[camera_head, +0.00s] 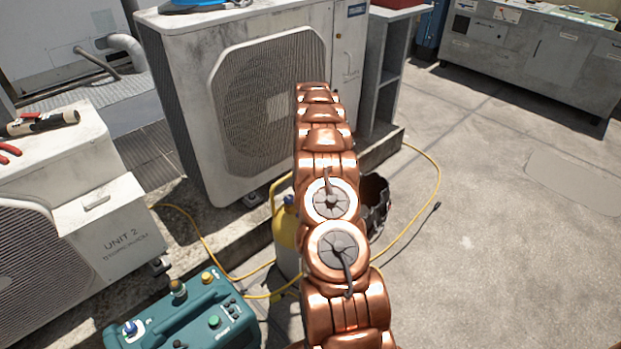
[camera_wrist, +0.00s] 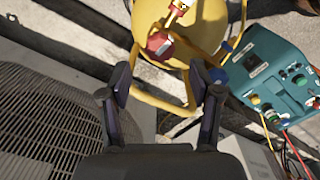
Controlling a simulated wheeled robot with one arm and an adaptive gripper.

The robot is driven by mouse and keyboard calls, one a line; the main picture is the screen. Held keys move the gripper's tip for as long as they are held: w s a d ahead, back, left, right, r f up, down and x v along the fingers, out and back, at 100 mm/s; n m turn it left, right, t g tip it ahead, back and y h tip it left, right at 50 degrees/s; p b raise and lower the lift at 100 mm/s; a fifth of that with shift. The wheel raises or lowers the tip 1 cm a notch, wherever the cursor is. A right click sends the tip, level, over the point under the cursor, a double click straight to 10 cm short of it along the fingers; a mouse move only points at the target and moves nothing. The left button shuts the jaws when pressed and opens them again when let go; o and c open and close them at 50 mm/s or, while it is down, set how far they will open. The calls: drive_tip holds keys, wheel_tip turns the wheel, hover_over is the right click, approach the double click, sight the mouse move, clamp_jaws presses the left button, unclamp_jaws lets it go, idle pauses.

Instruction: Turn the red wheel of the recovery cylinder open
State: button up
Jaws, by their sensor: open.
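The recovery cylinder (camera_head: 287,232), with a yellow top and grey body, stands on the ground mostly hidden behind my copper arm in the head view. In the wrist view its yellow top (camera_wrist: 205,22) fills the upper middle. The red wheel (camera_wrist: 158,44) is on it, just beyond and between my fingertips. A blue knob (camera_wrist: 217,75) is close by the right finger. My gripper (camera_wrist: 161,78) is open and empty, its two dark fingers apart, with no visible contact on the wheel. In the head view the gripper and red wheel are hidden.
A teal machine (camera_head: 185,315) stands beside the cylinder, with a yellow hose (camera_head: 438,180) looping over the ground. A dark bucket (camera_head: 376,203) is just right of my arm. Condenser units (camera_head: 180,100) stand behind and left.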

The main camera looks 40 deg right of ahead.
wheel_tip(320, 180, up, 7)
idle(0.8)
drive_tip(key=s+a+r+m, duration=0.1)
drive_tip(key=s+a+r, duration=0.3)
drive_tip(key=a, duration=0.6)
drive_tip(key=s+a+r+m+g, duration=0.1)
drive_tip(key=s+a+r, duration=0.1)
drive_tip(key=a+r, duration=0.5)
drive_tip(key=s+a+r+m, duration=0.1)
drive_tip(key=s+a+r, duration=0.15)
drive_tip(key=a, duration=0.95)
drive_tip(key=s+a+r+m+g, duration=0.1)
drive_tip(key=s+a, duration=0.4)
drive_tip(key=s, duration=0.5)
drive_tip(key=s+a+m, duration=0.2)
drive_tip(key=s+a, duration=0.3)
drive_tip(key=s, duration=0.5)
drive_tip(key=s+a+r+m+g, duration=0.1)
drive_tip(key=s+a, duration=0.4)
drive_tip(key=s, duration=0.5)
wheel_tip(320, 180, up, 22)
drive_tip(key=t+p, duration=0.1)
drive_tip(key=p, duration=2)
drive_tip(key=shift+s+f, duration=0.15)
drive_tip(key=shift+s, duration=0.25)
